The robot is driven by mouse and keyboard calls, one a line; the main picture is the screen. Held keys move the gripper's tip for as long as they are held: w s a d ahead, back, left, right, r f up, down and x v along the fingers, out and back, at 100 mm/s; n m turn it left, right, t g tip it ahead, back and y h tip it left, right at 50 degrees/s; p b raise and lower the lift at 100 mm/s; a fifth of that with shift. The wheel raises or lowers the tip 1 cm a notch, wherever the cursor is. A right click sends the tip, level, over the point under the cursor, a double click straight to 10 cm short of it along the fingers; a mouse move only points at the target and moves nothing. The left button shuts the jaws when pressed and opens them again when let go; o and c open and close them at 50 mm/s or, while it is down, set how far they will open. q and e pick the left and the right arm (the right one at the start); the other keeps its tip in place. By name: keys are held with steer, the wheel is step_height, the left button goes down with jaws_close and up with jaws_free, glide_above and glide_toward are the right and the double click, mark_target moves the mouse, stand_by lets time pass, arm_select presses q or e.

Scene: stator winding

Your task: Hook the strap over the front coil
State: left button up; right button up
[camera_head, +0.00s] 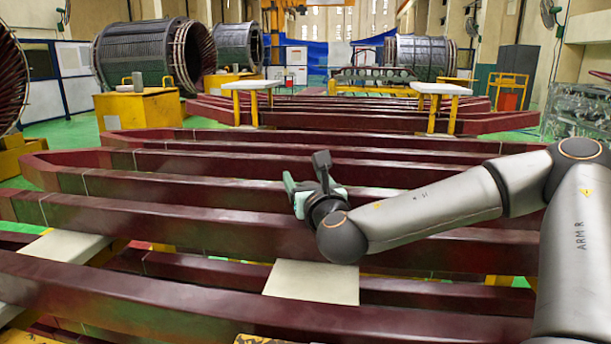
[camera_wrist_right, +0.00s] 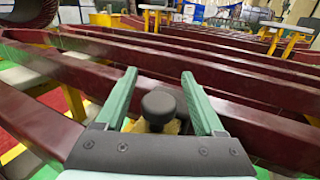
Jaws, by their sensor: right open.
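Long dark red coils lie in rows across the head view. The front coil (camera_head: 180,305) is the nearest one, running along the bottom. My right gripper (camera_head: 300,192) has green fingers and is over the middle rows, behind the front coil. In the right wrist view its two fingers (camera_wrist_right: 160,95) are wide apart, with a dark red bar (camera_wrist_right: 235,115) beyond them. A black round knob (camera_wrist_right: 158,103) shows between the fingers, with something yellow behind it; I cannot tell what that is. No strap can be made out in either view. My left gripper is not in view.
White support boards (camera_head: 312,281) lie under the coils. White-topped yellow stands (camera_head: 252,87) stand farther back. Large dark stators (camera_head: 150,55) rest on yellow blocks (camera_head: 140,108) at the back left. A metal frame (camera_head: 580,112) stands at the right. Open air lies above the coils.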

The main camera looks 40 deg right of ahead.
steer(key=shift+c, duration=0.2)
jaws_close()
stand_by(0.6)
stand_by(0.8)
